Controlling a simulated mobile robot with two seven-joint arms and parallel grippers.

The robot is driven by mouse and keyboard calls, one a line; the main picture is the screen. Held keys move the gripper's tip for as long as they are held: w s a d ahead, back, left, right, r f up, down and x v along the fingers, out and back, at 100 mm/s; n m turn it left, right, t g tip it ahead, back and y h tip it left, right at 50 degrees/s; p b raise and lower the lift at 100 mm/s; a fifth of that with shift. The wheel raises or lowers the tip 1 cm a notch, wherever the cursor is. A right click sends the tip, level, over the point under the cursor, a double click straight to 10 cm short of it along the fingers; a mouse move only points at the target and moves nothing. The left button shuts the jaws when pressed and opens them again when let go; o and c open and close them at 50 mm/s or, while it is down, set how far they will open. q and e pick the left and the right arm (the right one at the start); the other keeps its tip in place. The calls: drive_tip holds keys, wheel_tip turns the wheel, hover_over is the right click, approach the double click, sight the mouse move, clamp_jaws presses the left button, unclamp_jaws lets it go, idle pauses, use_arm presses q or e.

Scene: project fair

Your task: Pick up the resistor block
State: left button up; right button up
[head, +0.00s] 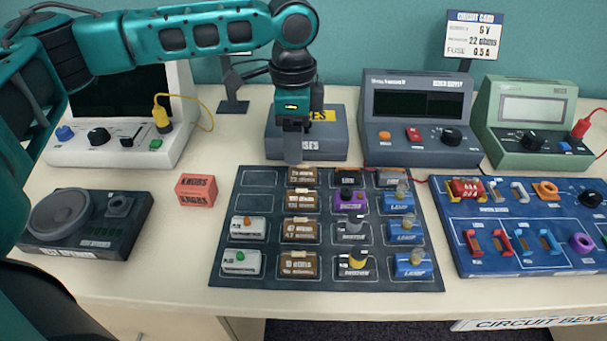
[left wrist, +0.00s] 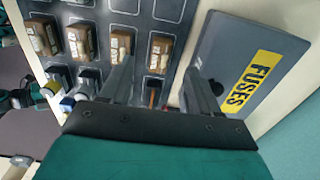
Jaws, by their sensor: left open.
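Several brown resistor blocks stand in one column of the dark parts mat (head: 232,277). The farthest resistor block (head: 302,178) is partly behind my left gripper (head: 293,155) in the head view; its label is too small to read surely. My left gripper points down just behind and above that block, open and empty. In the left wrist view, the same block (left wrist: 160,52) lies ahead between the two fingers (left wrist: 158,68), apart from them. A neighbouring resistor block (left wrist: 120,40) is beside the left finger. My right gripper is not in view.
A grey fuses box (head: 330,142) stands close behind the mat, and the right finger is near it in the wrist view. A blue circuit board (head: 470,262) lies right of the mat.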

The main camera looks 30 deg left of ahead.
sight(298, 171)
use_arm(q)
wheel_tip(298, 171, down, 7)
drive_tip(key=shift+w+d+r+b, duration=0.15)
drive_tip(key=shift+b, duration=0.35)
drive_tip(key=c, duration=1.1)
drive_tip(key=shift+c, duration=0.2)
drive_tip(key=shift+r, duration=0.1)
